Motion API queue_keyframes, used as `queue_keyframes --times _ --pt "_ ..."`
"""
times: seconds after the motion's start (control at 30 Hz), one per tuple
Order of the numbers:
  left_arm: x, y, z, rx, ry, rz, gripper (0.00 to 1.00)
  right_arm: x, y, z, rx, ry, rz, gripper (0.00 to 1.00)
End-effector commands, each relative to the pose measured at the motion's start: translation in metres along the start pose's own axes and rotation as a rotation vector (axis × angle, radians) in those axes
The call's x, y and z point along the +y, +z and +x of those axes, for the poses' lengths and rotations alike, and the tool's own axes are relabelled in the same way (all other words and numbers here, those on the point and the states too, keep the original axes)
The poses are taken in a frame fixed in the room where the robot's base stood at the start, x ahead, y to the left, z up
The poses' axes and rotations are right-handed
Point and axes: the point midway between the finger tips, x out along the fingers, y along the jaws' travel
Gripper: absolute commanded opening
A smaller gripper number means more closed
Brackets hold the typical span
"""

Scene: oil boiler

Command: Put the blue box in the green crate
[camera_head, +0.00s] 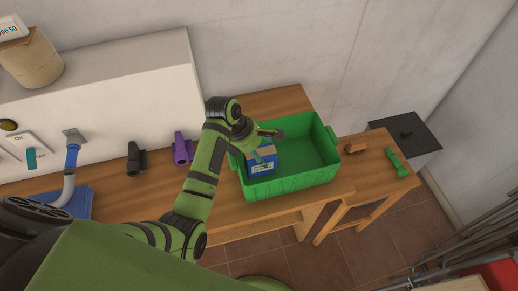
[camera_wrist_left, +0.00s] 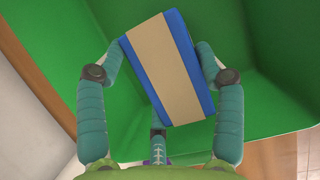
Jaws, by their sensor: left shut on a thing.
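The green crate (camera_head: 310,157) stands on the wooden table in the head view, and its green inside fills most of the left wrist view (camera_wrist_left: 255,60). The blue box (camera_head: 262,167) is inside the crate's outline, at its left end. In the left wrist view the blue box (camera_wrist_left: 165,65) has a wide tan band and sits tilted between the fingers. My left gripper (camera_wrist_left: 160,78) is shut on the box, with fingers on both of its sides. In the head view the gripper (camera_head: 264,153) reaches down over the crate's left wall. I cannot tell whether the box touches the crate floor.
A purple part (camera_head: 182,149) and a black part (camera_head: 136,158) lie left of the crate. A small orange-brown block (camera_head: 356,147) and a green part (camera_head: 397,162) lie on the table to the right. A wall is behind. The crate's right half looks empty.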

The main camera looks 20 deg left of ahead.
Motion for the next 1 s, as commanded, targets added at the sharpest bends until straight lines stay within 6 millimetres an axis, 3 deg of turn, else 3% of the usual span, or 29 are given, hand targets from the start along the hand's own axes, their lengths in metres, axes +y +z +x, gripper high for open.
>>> queue_keyframes --times 0.2,0.23,0.27,0.7,0.87,1.0 --pt "0.000 -0.001 0.004 -0.001 0.001 -0.001 0.31 -0.001 0.007 0.000 -0.011 -0.002 0.000 0.40" --pt "0.000 -0.001 0.004 -0.001 0.001 -0.001 0.76 -0.001 0.006 0.000 -0.011 -0.002 0.000 0.40" --pt "0.001 -0.001 0.004 -0.001 0.002 -0.001 0.78 -0.001 0.006 0.000 -0.010 -0.002 0.000 0.40" --pt "0.001 0.001 -0.004 -0.002 0.003 0.001 0.78 -0.004 -0.004 0.002 0.008 -0.006 0.001 0.40" --pt "0.002 0.001 -0.031 -0.005 0.007 0.000 0.78 -0.005 -0.004 0.009 0.008 -0.006 0.001 0.40" --pt "0.002 0.001 -0.066 -0.005 0.008 0.001 0.78 -0.005 -0.003 0.016 0.007 -0.006 0.000 0.40"
